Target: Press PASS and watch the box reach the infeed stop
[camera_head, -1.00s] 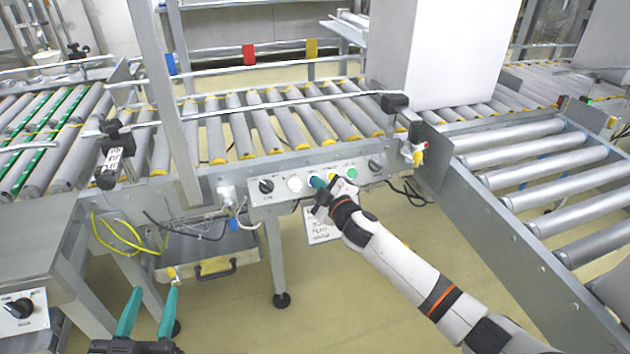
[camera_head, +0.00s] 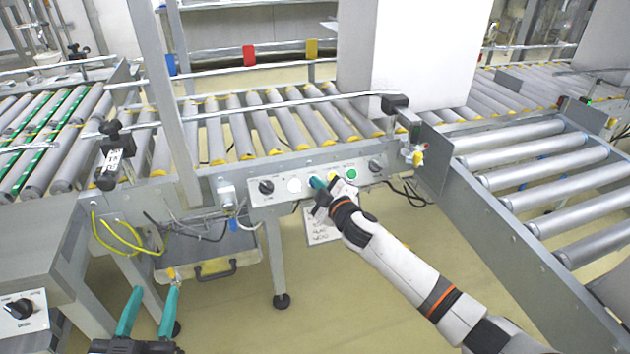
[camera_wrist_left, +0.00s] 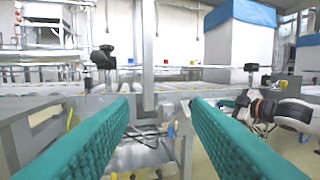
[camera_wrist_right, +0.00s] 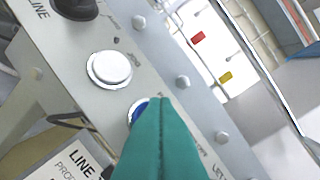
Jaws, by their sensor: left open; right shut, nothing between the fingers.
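A tall pale box (camera_head: 430,55) stands on the roller conveyor behind the button panel (camera_head: 318,183); its top is cut off in the head view. The left wrist view shows the box (camera_wrist_left: 238,55) with a blue liner over its top. My right gripper (camera_head: 318,188) is shut and empty, its teal fingertips at the blue button (camera_wrist_right: 138,108), partly covering it. A white button (camera_wrist_right: 109,70) is beside it; a green button (camera_head: 351,174) is farther right. I cannot read which is PASS. My left gripper (camera_head: 148,312) is open and empty, low at the left. I cannot identify the infeed stop.
Bare rollers (camera_head: 265,125) lie left of the box. A black sensor-like unit (camera_head: 118,155) and a metal post (camera_head: 178,100) stand along the conveyor's near side. Another pale box (camera_head: 605,50) stands at the far right. A side roller lane (camera_head: 540,160) slopes off to the right.

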